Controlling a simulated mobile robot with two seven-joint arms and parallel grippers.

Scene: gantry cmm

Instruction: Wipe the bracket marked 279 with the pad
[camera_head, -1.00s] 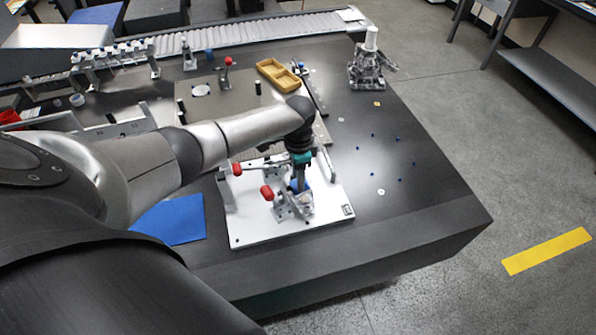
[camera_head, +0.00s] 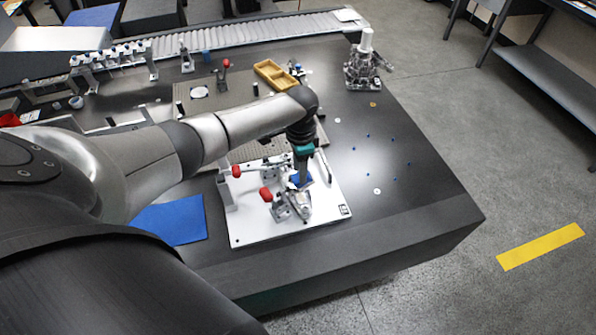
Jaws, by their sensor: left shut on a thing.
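My left gripper (camera_head: 303,171) points down over the white fixture plate (camera_head: 250,232) and is shut on a small blue pad (camera_head: 302,181). The pad is at the silvery bracket (camera_head: 291,206) clamped on the plate; I cannot tell whether it touches it. No marking on the bracket can be read at this size. Clamps with red handles (camera_head: 265,194) stand on the plate beside the bracket. My right gripper is not in view.
A blue mat (camera_head: 174,220) lies left of the plate. A yellow tray (camera_head: 276,75) and a grey metal casting (camera_head: 363,66) stand farther back. Small blue pieces (camera_head: 381,154) are scattered right of the plate. The dark table's front right is mostly clear.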

